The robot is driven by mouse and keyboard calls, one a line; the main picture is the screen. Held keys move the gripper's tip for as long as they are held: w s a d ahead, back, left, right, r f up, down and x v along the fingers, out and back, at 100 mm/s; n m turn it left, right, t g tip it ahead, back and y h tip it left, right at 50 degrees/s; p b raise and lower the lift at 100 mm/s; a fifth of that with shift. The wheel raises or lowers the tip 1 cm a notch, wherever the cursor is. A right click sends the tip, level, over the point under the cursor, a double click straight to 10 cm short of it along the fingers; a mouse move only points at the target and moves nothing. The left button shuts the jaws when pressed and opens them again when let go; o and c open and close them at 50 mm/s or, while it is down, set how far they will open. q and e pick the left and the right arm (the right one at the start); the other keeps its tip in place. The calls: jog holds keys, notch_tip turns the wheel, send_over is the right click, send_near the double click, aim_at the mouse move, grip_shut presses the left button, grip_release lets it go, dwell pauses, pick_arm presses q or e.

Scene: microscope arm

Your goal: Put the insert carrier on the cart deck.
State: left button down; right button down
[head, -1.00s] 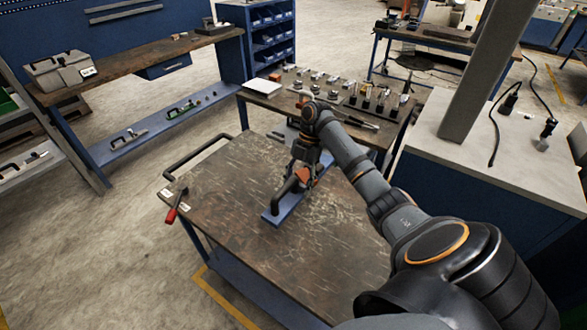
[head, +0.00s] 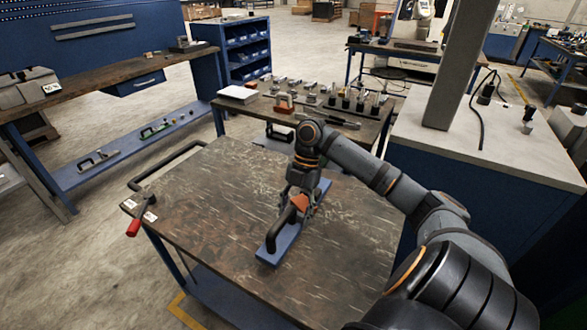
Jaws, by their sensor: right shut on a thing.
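The insert carrier (head: 286,240) is a long blue plate with a black arched handle. It lies lengthwise over the brown, scratched cart deck (head: 200,185), near its middle. My right gripper (head: 299,207) comes from above and is shut on the carrier by its handle; the fingers hide part of it. Orange parts show at the grip. The carrier looks level and close to the deck; I cannot tell whether it touches. My left gripper is not in view.
A red-handled tool (head: 140,218) lies at the deck's left corner, beside the black push handle (head: 165,165). Behind the cart stands a bench (head: 225,104) with several small parts. A grey-topped cabinet (head: 480,140) with a post stands right. The deck's left part is clear.

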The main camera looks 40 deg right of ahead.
aim_at(296, 222)
jog(key=shift+s+f, duration=0.15)
jog(key=shift+s, duration=0.05)
notch_tip(296, 222, down, 2)
jog(key=shift+s+a+f, duration=0.1)
jog(key=shift+s+f, duration=0.05)
jog(key=shift+f, duration=0.55)
jog(key=shift+c, duration=2.2)
grip_release()
jog(key=shift+r, duration=0.15)
jog(key=v, duration=1.1)
jog(key=shift+r+p, duration=0.3)
jog(key=shift+r, duration=0.1)
